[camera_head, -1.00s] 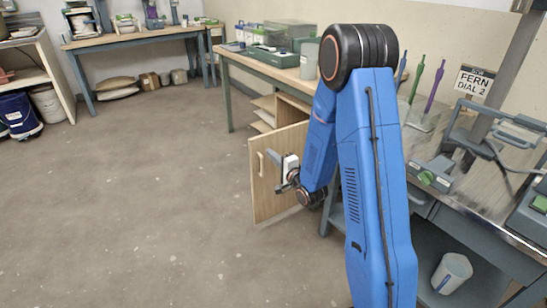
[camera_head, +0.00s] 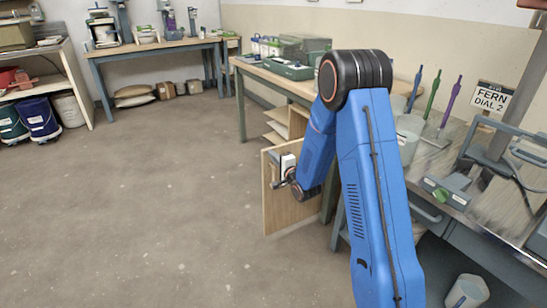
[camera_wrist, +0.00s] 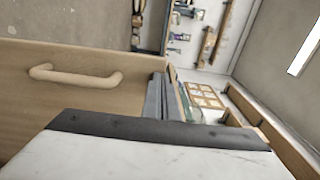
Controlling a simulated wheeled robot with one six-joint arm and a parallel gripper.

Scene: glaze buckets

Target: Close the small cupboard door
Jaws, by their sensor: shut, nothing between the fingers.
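The small cupboard door (camera_head: 290,212) is a pale wood panel that stands open, out from the cupboard under the wooden bench. Its face with a light wooden bar handle (camera_wrist: 75,76) shows in the wrist view. My gripper (camera_head: 275,158) is shut and empty at the upper part of the door, on the handle side. In the wrist view my grey fingers (camera_wrist: 163,100) are close to the door's edge, apart from the handle; I cannot tell whether they touch the door. My arm hides part of the door and cupboard opening.
The cupboard's shelves (camera_head: 278,128) show behind the door. The wooden bench (camera_head: 262,73) above bears boxes and jars. A metal bench (camera_head: 455,165) stands at the right with a white bucket (camera_head: 467,292) below. The floor at the left is clear.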

